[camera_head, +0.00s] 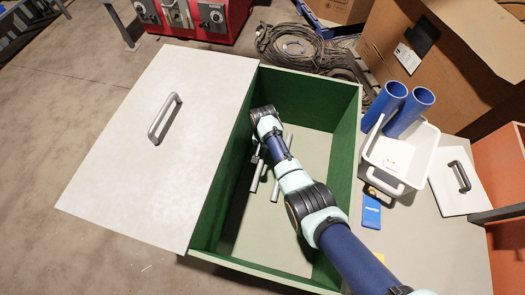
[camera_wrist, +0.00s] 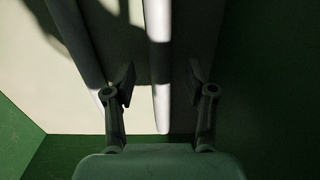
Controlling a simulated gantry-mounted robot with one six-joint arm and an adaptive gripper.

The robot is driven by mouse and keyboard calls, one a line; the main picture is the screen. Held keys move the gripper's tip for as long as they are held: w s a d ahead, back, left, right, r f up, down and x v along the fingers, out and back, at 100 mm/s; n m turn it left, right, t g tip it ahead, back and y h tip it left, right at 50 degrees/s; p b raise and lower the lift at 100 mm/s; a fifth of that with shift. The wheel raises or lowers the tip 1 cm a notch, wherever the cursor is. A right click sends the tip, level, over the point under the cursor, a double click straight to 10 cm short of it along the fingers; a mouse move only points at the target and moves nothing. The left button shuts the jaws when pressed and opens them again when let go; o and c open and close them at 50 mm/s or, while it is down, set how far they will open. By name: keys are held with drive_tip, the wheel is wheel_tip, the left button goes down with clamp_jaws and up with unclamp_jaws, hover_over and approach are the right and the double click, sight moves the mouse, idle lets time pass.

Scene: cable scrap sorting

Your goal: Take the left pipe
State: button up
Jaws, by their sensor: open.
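Grey pipes lie in a large green-walled box (camera_head: 352,150). In the head view one pipe (camera_head: 256,178) is left, beside a second pipe (camera_head: 276,186); my arm partly hides them. In the wrist view a slanted pipe (camera_wrist: 76,40) lies left of my left finger. A brighter pipe (camera_wrist: 160,85) runs lengthwise between my two fingers in the picture. My gripper (camera_wrist: 160,77) is open, inside the box, with no visible grip on either pipe. I cannot tell how high it is above them. Much of the wrist view is in shadow.
A large pale lid with a handle (camera_head: 165,118) lies left of the box. A small white lid (camera_head: 460,200) and blue item (camera_head: 371,212) lie nearby.

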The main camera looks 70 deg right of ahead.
sight(263, 153)
wheel_tip(263, 153, down, 2)
drive_tip(key=shift+f+b, duration=0.1)
drive_tip(key=shift+b, duration=0.2)
drive_tip(key=shift+r, duration=0.2)
drive_tip(key=shift+c, duration=0.5)
clamp_jaws()
drive_tip(key=shift+r+p, duration=0.1)
drive_tip(key=shift+p, duration=0.2)
wheel_tip(263, 153, up, 20)
drive_tip(key=p, duration=1.1)
